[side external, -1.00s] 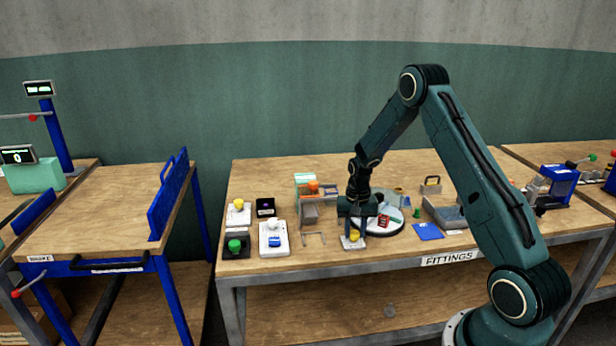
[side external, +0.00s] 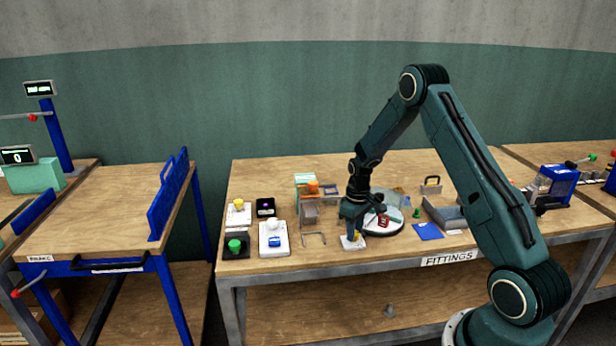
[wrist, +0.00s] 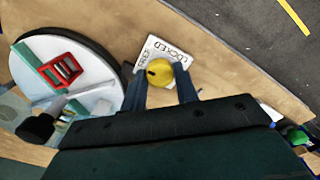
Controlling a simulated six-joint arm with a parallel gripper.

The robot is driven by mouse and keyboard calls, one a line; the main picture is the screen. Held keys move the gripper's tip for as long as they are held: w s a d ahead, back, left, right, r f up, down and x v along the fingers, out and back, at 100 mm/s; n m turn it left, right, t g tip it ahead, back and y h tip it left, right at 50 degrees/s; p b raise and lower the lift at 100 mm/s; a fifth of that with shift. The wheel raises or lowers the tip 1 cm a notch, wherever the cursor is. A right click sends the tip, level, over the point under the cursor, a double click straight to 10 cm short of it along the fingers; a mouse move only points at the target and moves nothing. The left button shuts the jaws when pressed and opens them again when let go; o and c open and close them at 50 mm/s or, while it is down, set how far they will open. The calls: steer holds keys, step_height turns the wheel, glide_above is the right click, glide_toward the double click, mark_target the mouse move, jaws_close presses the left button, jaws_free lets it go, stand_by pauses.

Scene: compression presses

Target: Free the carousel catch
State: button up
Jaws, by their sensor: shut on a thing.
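The carousel catch is a yellow round knob (wrist: 159,72) on a white plate (wrist: 183,46) with dark lettering. I read "LOCKED" along one side and a shorter, likely "FREE", label at the left. A small dark mark shows on the knob's left side. My gripper (wrist: 160,77) has a finger on either side of the knob and is shut on it. In the side view my gripper (side external: 354,226) points down over the plate (side external: 353,243), mostly hiding the knob. The round white carousel (wrist: 97,97) lies beside the plate, bearing a red crate-like part (wrist: 60,70) and green pieces.
Left of the gripper in the side view are a thin metal bracket (side external: 314,239), a white box with a blue button (side external: 274,242) and a green button (side external: 235,246). A blue sheet (side external: 428,232) and a grey tray (side external: 449,216) lie right of the carousel. The bench's front edge is close.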

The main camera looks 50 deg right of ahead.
steer(key=shift+n, duration=0.4)
steer(key=o, duration=1)
steer(key=shift+r, duration=0.1)
step_height(320, 180, up, 14)
steer(key=shift+f, duration=0.2)
stand_by(0.4)
